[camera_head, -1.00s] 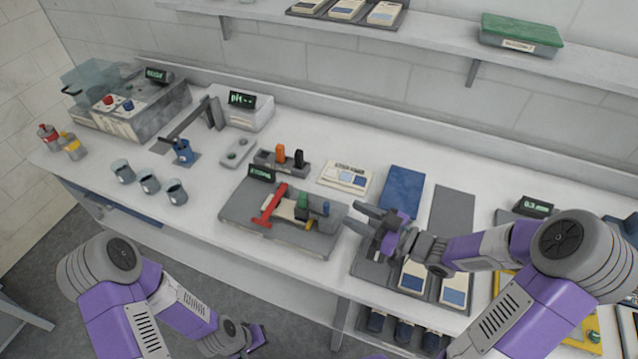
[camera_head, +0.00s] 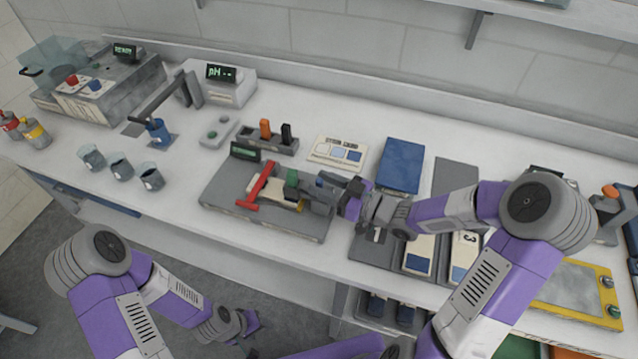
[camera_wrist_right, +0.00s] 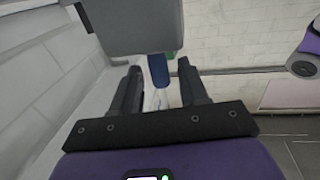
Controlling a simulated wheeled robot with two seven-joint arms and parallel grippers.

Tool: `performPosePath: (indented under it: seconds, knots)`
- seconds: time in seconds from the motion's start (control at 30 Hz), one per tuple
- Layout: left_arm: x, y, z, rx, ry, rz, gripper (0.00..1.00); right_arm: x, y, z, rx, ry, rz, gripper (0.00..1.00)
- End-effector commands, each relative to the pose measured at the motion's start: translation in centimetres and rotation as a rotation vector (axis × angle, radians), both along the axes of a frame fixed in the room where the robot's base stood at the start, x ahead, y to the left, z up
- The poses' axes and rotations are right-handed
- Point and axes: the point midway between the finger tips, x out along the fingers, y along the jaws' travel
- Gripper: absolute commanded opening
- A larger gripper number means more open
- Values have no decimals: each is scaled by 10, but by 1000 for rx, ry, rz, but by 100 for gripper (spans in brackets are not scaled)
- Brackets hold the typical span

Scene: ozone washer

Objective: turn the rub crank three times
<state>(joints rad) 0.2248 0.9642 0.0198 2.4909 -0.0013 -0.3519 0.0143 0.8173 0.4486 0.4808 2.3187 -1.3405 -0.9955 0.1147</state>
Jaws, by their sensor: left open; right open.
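The rub device is a grey plate (camera_head: 225,200) on the bench with a red T-shaped bar (camera_head: 262,187) and a green block (camera_head: 291,180). My right gripper (camera_head: 318,190) is over its right end, open, and covers that part in the head view. In the right wrist view, a blue upright knob (camera_wrist_right: 158,70), likely the crank's handle, shows between the open fingers of my right gripper (camera_wrist_right: 159,66), with no visible grip on it. A green part (camera_wrist_right: 171,54) shows just behind it. My left gripper (camera_head: 245,324) hangs low in front of the bench, away from the device.
A small display (camera_head: 245,151) and a rack with an orange and a black handle (camera_head: 268,138) stand behind the plate. A card (camera_head: 338,152) and a blue pad (camera_head: 402,165) lie to the right. Several grey cups (camera_head: 120,166) stand left. A yellow-framed panel (camera_head: 575,290) is far right.

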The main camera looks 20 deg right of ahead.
Motion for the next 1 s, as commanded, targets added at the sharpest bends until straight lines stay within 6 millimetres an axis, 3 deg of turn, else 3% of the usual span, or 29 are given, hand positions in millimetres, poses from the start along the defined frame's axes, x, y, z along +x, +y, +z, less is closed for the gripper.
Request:
performPosePath:
  seconds: [0.13,0.43,0.7,1.0]
  knots:
    - [0,0,-2,0,0,0,55,9,9,0,1,0,1,44]
    - [0,0,-2,0,0,0,55,10,11,0,1,1,-1,44]
    - [0,0,-2,0,0,0,55,10,11,0,1,1,0,2]
    - [0,0,-1,0,0,0,55,10,10,1,1,1,3,0]
